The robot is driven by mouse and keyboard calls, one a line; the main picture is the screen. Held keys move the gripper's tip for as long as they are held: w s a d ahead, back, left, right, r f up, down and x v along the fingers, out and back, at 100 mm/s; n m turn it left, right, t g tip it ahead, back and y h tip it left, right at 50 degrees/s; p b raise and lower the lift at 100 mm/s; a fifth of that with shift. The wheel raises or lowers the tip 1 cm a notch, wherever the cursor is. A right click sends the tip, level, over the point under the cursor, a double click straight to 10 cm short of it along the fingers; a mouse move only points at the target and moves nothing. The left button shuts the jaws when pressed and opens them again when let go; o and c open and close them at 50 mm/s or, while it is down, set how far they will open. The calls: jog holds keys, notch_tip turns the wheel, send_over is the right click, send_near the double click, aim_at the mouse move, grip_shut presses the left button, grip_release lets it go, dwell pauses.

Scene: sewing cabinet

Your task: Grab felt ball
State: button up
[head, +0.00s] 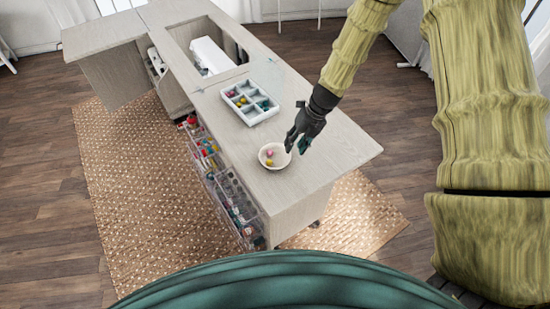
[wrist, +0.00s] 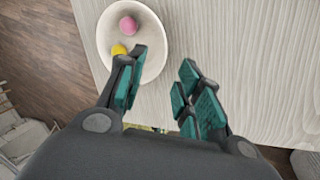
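A pink felt ball (wrist: 128,25) and a yellow felt ball (wrist: 119,50) lie in a shallow pale bowl (wrist: 152,62) in the wrist view. In the head view the bowl (head: 264,162) stands on the cabinet top near its front edge, with the balls small inside it. My gripper (wrist: 160,78) is open, its two fingers with teal pads spread apart and nothing between them. In the head view my gripper (head: 296,146) is just right of the bowl.
A divided tray (head: 250,103) with several small coloured items and a raised clear lid (head: 267,74) stands behind the bowl. A white machine (head: 211,56) sits in the cabinet's opening. Clear drawers (head: 222,185) hang along the left side. The cabinet top (head: 335,150) is bare right of my gripper.

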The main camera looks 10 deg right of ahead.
aim_at(287, 157)
jog(key=shift+w+p+x, duration=0.15)
jog(key=shift+p+x, duration=0.25)
jog(key=shift+x, duration=0.25)
jog(key=shift+w+p+x, duration=0.15)
jog(key=shift+p+x, duration=0.2)
jog(key=shift+x, duration=0.35)
jog(key=shift+p+x, duration=0.3)
jog(key=shift+x, duration=0.9)
grip_shut()
